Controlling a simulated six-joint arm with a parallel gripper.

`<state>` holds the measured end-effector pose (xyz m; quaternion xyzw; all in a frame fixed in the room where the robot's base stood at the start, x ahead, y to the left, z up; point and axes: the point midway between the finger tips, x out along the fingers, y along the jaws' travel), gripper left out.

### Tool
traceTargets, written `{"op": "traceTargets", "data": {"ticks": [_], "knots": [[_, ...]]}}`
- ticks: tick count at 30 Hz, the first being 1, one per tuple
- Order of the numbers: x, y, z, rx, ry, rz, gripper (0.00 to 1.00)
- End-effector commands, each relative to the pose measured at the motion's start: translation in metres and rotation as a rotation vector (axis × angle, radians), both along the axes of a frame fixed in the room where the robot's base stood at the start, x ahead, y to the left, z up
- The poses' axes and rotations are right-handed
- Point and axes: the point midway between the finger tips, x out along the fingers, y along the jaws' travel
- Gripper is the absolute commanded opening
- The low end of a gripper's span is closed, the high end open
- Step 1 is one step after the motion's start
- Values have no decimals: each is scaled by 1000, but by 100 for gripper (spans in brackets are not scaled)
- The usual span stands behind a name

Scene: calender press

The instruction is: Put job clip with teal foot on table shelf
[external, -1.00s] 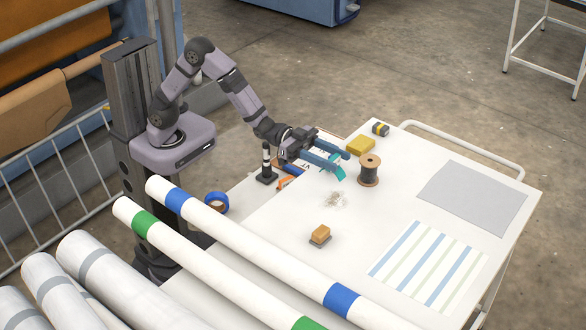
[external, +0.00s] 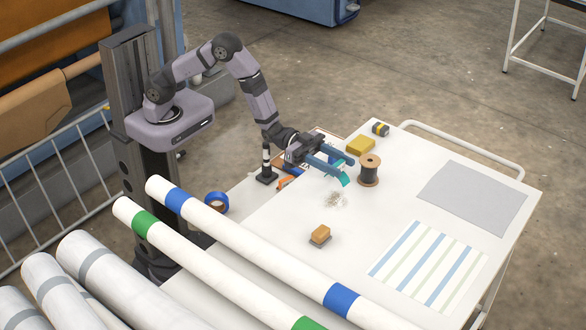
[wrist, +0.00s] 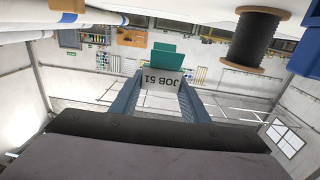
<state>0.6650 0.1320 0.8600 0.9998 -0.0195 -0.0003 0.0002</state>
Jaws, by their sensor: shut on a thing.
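The job clip (wrist: 160,78) is held in my gripper. In the wrist view it shows a white card reading "JOB 51", upside down, and a teal foot beyond the card. My gripper (external: 342,166) is shut on the card end between its two blue-grey fingers. In the external view the teal foot (external: 345,180) sticks out past the fingertips, pointing down, beside the wire spool. It looks close above the table top (external: 395,190); I cannot tell whether it touches. A narrow white strip (external: 244,192) runs along the table's left side; I cannot tell whether it is the shelf.
The wire spool (external: 369,170) stands just right of my fingers. A yellow block (external: 360,145), a small pile of bits (external: 334,199) and a wooden-topped block (external: 320,234) lie around. Long rolls (external: 250,243) cross the front.

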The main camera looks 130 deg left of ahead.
Motion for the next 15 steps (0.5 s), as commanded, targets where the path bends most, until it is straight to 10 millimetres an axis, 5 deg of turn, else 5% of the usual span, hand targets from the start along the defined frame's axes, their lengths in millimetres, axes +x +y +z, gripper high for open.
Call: {"op": "traceTargets", "data": {"ticks": [15], "knots": [[-65, -2, -31, -5, 6, -39, 20]]}}
